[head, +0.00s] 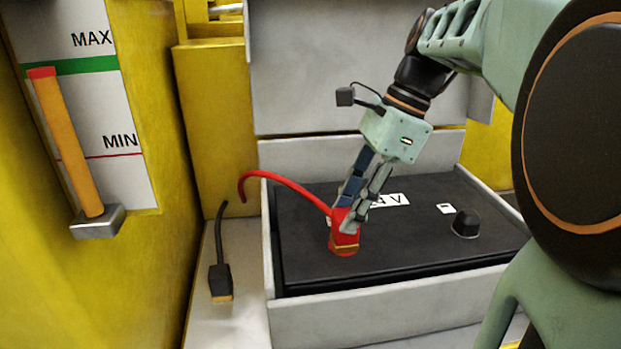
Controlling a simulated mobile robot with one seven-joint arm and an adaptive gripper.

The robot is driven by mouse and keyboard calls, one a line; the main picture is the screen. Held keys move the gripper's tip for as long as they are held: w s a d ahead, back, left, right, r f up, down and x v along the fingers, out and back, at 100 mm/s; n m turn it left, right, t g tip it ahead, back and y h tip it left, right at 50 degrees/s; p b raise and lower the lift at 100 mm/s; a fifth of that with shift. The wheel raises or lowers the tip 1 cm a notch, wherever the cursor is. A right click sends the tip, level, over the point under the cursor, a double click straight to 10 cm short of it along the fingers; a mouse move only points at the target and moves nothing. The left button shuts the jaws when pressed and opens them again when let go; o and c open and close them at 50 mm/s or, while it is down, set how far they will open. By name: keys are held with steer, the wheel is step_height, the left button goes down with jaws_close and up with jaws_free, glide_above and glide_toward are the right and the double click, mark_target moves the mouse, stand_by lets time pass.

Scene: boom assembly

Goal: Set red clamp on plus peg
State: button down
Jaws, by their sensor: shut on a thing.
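The red clamp (343,243) is at the left front part of the black battery top (405,247), with a red cable (290,182) curving up and left from it. My gripper (349,222) points down from above and is shut on the red clamp. The plus peg itself is not visible; the clamp and my fingers cover that area. I cannot tell whether the clamp is around a peg or just above the surface. A black peg (466,223) stands uncovered at the right of the battery top.
A grey tray wall (395,319) surrounds the battery. A black clamp on a dark cable (220,280) lies on the ledge to the left. Grey panels rise behind.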

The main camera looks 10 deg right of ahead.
steer(key=c, duration=1.4)
jaws_free()
steer(key=shift+f, duration=0.1)
steer(key=v, duration=1.2)
